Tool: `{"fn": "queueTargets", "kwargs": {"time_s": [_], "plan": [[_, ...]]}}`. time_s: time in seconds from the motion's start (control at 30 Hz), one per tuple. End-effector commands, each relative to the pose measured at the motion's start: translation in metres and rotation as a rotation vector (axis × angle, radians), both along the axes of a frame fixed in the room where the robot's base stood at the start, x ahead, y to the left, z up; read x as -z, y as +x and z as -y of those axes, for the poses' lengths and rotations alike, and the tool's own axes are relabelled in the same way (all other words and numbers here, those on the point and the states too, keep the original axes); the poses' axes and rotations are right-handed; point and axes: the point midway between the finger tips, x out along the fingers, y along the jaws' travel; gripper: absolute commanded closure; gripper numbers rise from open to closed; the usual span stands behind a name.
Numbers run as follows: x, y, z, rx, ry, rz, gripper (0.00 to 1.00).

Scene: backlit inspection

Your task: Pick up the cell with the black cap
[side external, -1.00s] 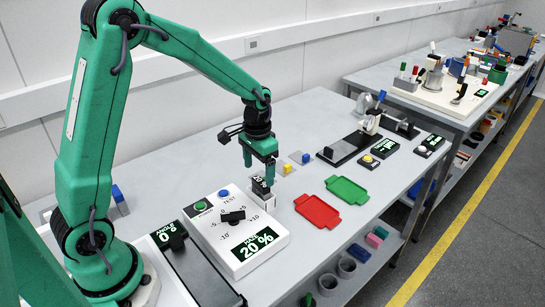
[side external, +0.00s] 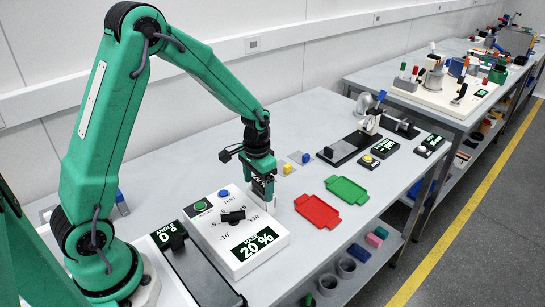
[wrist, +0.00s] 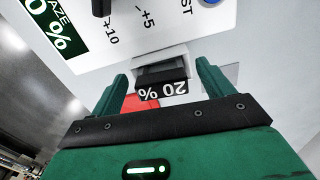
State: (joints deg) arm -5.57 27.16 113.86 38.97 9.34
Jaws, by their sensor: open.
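A small block with a black top marked 20 % (wrist: 163,77) shows between the fingers in the wrist view; it looks like the black-capped cell, though I cannot see its full shape. My gripper (wrist: 163,88) is open, with one green finger on either side of the block and gaps visible at both sides. In the side view my gripper (side external: 263,192) points down beside the white control box and hides most of the block.
The white control box (side external: 258,253) with knob and HAZE 20 % display stands close by. A red tray (side external: 317,211) and a green tray (side external: 346,189) lie to the right. A yellow block (side external: 287,168) stands behind my gripper. Clear bench lies in front of the trays.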

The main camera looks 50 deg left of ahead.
Motion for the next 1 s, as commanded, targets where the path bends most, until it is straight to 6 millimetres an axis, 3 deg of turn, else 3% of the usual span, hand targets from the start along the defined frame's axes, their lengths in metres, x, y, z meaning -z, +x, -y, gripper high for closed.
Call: {"fn": "queueTargets", "kwargs": {"time_s": [0.3,0.6,1.0], "plan": [[-0.0004,0.0000,0.0000,0.000,0.000,0.000,0.22],[-0.0005,0.0001,0.0000,0.000,0.000,0.000,0.81],[-0.0057,0.0007,-0.0001,0.000,0.000,0.002,0.83]]}}
